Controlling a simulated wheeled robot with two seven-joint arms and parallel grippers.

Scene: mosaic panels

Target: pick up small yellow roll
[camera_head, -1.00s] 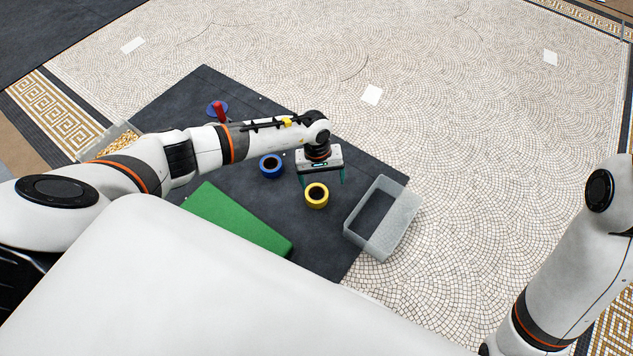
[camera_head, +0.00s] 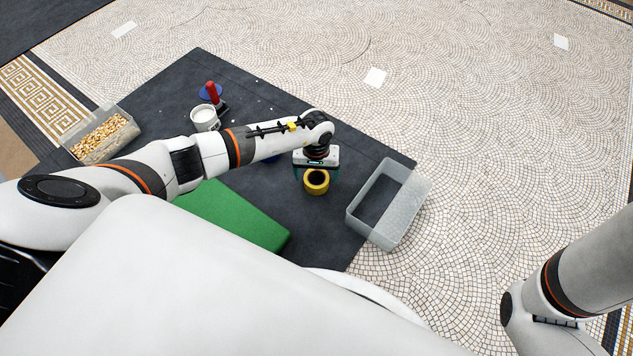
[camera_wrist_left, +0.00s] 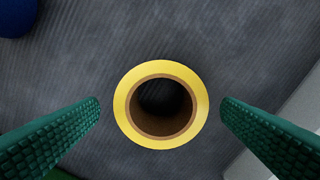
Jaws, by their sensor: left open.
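The small yellow roll (camera_head: 316,188) lies flat on the dark mat, its brown core hole facing up. In the left wrist view the yellow roll (camera_wrist_left: 122,104) sits between the two green fingers with a gap on each side. My left gripper (camera_head: 317,173) is right above the roll, pointing down, open and empty. The left wrist view shows its fingers (camera_wrist_left: 160,112) spread wide. My right arm shows at the right edge; its gripper is out of view.
A grey open bin (camera_head: 404,208) stands right of the roll. A green block (camera_head: 235,216) lies to the left. A blue roll (camera_head: 270,159) is mostly hidden behind my left arm. A white mug (camera_head: 204,117), a red-handled tool (camera_head: 213,91) and a box of yellowish pieces (camera_head: 102,138) are farther left.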

